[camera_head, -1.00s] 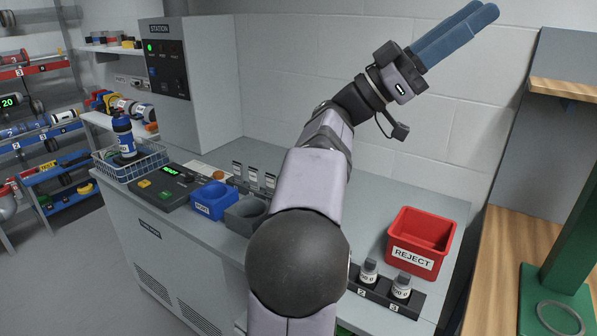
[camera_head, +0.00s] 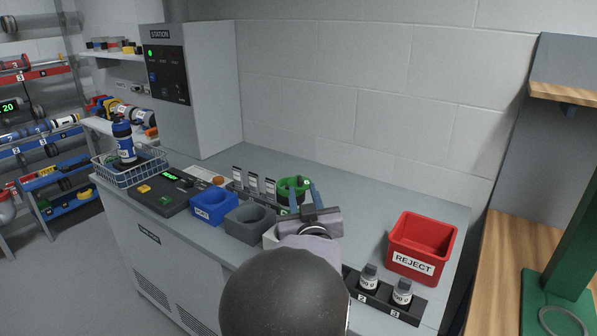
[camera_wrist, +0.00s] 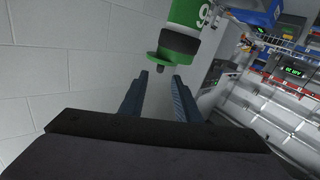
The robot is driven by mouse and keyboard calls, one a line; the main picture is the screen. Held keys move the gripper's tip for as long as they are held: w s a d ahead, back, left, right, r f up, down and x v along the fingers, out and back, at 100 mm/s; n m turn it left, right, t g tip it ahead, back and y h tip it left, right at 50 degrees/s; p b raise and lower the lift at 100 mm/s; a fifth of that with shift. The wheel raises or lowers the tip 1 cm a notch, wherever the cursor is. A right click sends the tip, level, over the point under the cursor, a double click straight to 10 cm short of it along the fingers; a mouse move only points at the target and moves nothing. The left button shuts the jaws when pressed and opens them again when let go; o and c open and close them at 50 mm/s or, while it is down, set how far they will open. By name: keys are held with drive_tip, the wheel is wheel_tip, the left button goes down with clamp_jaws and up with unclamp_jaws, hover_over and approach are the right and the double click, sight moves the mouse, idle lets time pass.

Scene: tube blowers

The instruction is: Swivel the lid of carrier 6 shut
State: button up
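A green carrier with a white band (camera_wrist: 207,38) is at the top of the wrist view. Its number reads like a 9, or a 6 seen upside down. I cannot tell how far the lid is swung.
A blue bin (camera_head: 213,207) and a grey bin (camera_head: 250,219) stand left of my arm. Several small label cards (camera_head: 253,182) stand behind them. A red reject bin (camera_head: 421,243) and a rack with two bottles (camera_head: 385,297) are on the right. The bench behind the reject bin is clear.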

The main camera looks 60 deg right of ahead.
sight(300, 176)
drive_tip(key=shift+m, duration=0.7)
drive_tip(key=shift+d, duration=0.1)
drive_tip(key=shift+p+x, duration=1.8)
drive_tip(key=shift+x, duration=4.15)
clamp_jaws()
